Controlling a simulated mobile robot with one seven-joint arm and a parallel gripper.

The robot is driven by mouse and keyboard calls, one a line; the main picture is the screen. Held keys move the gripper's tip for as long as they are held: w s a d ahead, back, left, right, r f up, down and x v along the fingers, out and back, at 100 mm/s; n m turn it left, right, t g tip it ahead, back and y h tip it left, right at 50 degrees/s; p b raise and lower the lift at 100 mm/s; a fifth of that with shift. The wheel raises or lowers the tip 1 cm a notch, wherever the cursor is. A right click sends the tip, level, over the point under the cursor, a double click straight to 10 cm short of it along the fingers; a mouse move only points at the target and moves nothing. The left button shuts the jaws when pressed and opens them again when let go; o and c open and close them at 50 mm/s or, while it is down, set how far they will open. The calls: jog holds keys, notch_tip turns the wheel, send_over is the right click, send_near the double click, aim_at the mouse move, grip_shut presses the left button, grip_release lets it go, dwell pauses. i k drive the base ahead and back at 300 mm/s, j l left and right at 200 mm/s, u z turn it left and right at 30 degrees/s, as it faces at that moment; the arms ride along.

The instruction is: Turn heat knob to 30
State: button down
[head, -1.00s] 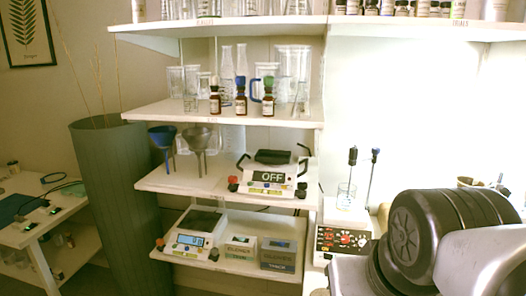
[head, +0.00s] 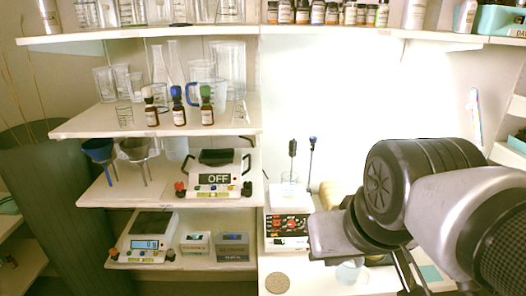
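A hotplate-like device (head: 288,229) stands on the white counter at lower centre in the head view. Its front panel is black with red and white parts; I cannot read which knob is heat or its setting. A glass beaker (head: 289,190) and two upright rods with dark tops are on or behind it. My arm comes in from the right. Its dark end, where my gripper (head: 337,236) seems to be, is just right of the device in the picture. I cannot make out fingertips or contact.
Left shelves hold a device reading OFF (head: 217,180), a scale (head: 150,238), two small boxes, funnels, brown bottles (head: 179,108) and glassware. A round tan disc (head: 277,284) lies at the counter's front. A glass vessel (head: 349,270) stands below my arm.

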aim_at(291, 224)
jog(key=i+j+z, duration=0.15)
jog(key=z, duration=0.3)
jog(key=i+j+z, duration=0.15)
jog(key=j+z, duration=0.15)
jog(key=z, duration=0.15)
jog(key=j+z, duration=0.25)
jog(key=z, duration=0.2)
jog(key=i+l+z, duration=0.2)
jog(key=l, duration=0.55)
jog(key=k+j+u, duration=0.1)
jog(key=j+u, duration=0.15)
jog(key=j, duration=0.55)
